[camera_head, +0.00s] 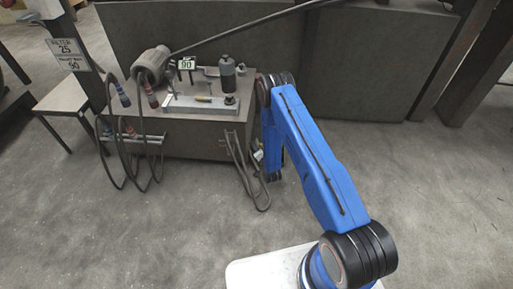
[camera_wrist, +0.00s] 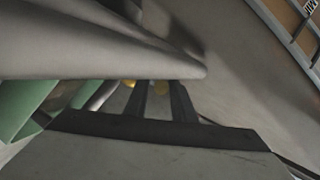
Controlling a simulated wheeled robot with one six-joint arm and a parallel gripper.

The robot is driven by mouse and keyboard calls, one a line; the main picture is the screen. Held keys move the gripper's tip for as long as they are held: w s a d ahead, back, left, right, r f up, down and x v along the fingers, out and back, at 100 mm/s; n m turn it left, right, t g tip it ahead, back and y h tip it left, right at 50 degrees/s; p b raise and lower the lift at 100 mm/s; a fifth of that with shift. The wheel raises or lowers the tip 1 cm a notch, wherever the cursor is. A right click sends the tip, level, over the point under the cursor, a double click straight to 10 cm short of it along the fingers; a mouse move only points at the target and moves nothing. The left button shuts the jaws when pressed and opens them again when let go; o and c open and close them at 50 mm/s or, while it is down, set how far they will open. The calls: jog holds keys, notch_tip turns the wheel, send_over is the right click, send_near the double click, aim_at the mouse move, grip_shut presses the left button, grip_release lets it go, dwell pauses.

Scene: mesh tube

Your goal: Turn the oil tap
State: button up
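I cannot make out the oil tap for certain in either view. In the head view, a machine stands on a dark cabinet, with a metal base plate (camera_head: 190,106), a dark bottle-shaped part (camera_head: 228,74) and a grey motor-like cylinder (camera_head: 152,63). My blue arm (camera_head: 315,165) reaches up to the right of the cabinet, and its far end bends down beside it. I cannot make out my fingertips there. The wrist view shows a large grey tapered shape (camera_wrist: 100,45), green parts (camera_wrist: 20,108) and small yellow spots behind dark uprights. I cannot tell whether any of these is my gripper.
The dark cabinet (camera_head: 180,140) has loose hoses and cables hanging on its front and right side. A small table (camera_head: 62,97) and a post with a sign (camera_head: 67,54) stand at left. Dark panels close off the back. The concrete floor (camera_head: 440,200) at right is clear.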

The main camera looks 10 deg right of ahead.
jog(key=shift+w, duration=0.1)
jog(key=shift+c, duration=0.6)
grip_shut()
jog(key=shift+a, duration=0.15)
jog(key=shift+a+h, duration=0.15)
jog(key=shift+h, duration=0.25)
jog(key=shift+w+m+h, duration=0.1)
jog(key=shift+m+h, duration=0.2)
jog(key=shift+m, duration=0.2)
